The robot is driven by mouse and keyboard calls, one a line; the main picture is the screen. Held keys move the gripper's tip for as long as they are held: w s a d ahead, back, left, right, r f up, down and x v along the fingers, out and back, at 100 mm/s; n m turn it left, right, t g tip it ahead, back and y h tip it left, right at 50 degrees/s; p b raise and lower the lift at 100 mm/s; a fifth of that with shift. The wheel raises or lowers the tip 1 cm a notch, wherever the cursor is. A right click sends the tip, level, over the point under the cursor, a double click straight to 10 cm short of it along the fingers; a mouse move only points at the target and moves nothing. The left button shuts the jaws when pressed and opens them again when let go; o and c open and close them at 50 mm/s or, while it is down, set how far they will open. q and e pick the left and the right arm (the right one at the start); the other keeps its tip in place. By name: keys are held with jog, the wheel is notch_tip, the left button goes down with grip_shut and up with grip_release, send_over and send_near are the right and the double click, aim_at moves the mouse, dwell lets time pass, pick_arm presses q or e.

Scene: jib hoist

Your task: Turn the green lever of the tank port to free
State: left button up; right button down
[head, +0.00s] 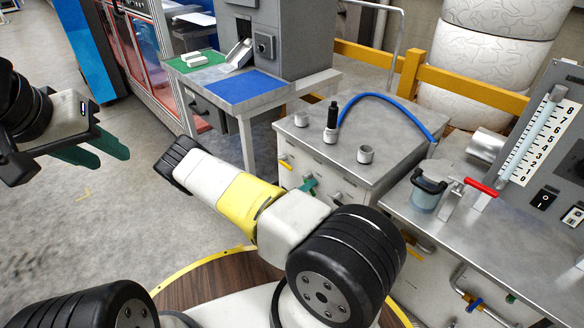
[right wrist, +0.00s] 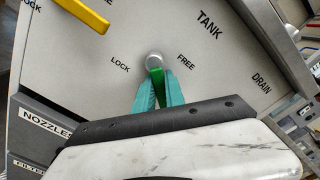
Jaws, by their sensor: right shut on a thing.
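The green lever (right wrist: 157,88) of the tank port sits on a round hub (right wrist: 154,60) on the grey panel, in the right wrist view. It points down in the picture, between the words LOCK at left and FREE at right, below TANK. My right gripper (right wrist: 158,87) is shut on the lever, one teal finger on each side. In the head view the lever area is small and partly hidden by my arm, in front of the metal cabinet (head: 318,142). My left gripper (head: 112,155) hangs at the left over open floor, its fingers apart and empty.
A yellow lever (right wrist: 82,14) is at upper left of the panel; a DRAIN label is at right. On the cabinet stand small cups and a blue hose (head: 385,99). A bench (head: 470,225) with a red-handled clamp (head: 481,187) stands to the right.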

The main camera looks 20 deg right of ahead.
jog(key=n, duration=0.3)
jog(key=r+n, duration=0.1)
jog(key=shift+s+n, duration=0.25)
jog(key=shift+n, duration=0.05)
jog(key=shift+r+n, duration=0.2)
jog(key=shift+n, duration=0.6)
jog(key=shift+r+n, duration=0.2)
jog(key=shift+n, duration=0.6)
jog(key=c, duration=1.4)
grip_release()
jog(key=shift+d, duration=0.1)
jog(key=v, duration=0.8)
